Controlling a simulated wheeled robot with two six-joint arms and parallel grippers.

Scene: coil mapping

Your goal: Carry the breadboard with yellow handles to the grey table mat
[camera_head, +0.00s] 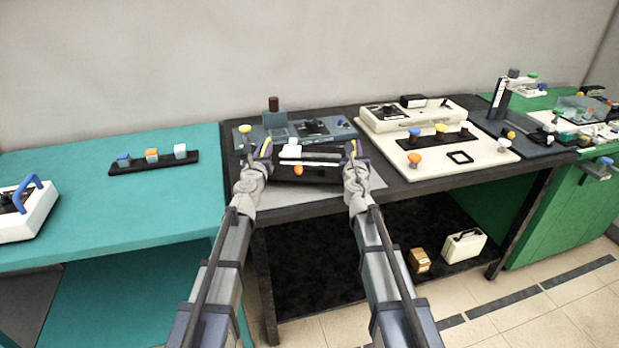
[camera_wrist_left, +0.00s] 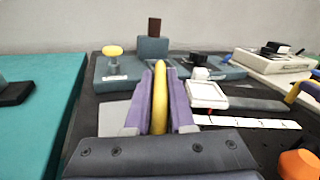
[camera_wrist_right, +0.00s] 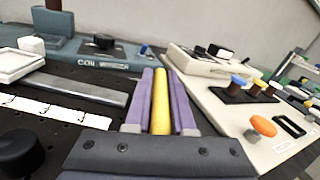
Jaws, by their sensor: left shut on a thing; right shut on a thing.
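The breadboard (camera_head: 318,171) is a dark board with a white strip, a white block and an orange knob. It is over the grey table mat (camera_head: 276,195), whose light corners show around it on the dark table. My left gripper (camera_head: 264,150) is shut on its left yellow handle, which shows between the purple fingers in the left wrist view (camera_wrist_left: 160,95). My right gripper (camera_head: 352,150) is shut on its right yellow handle, seen in the right wrist view (camera_wrist_right: 161,100). I cannot tell whether the board touches the mat.
A blue-grey coil unit (camera_head: 345,132) stands right behind the board. A cream panel (camera_head: 470,158) with coloured knobs is to the right. A teal table (camera_head: 80,200) is at the left, with a black strip of knobs (camera_head: 130,168). A green table (camera_head: 555,200) is at the far right.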

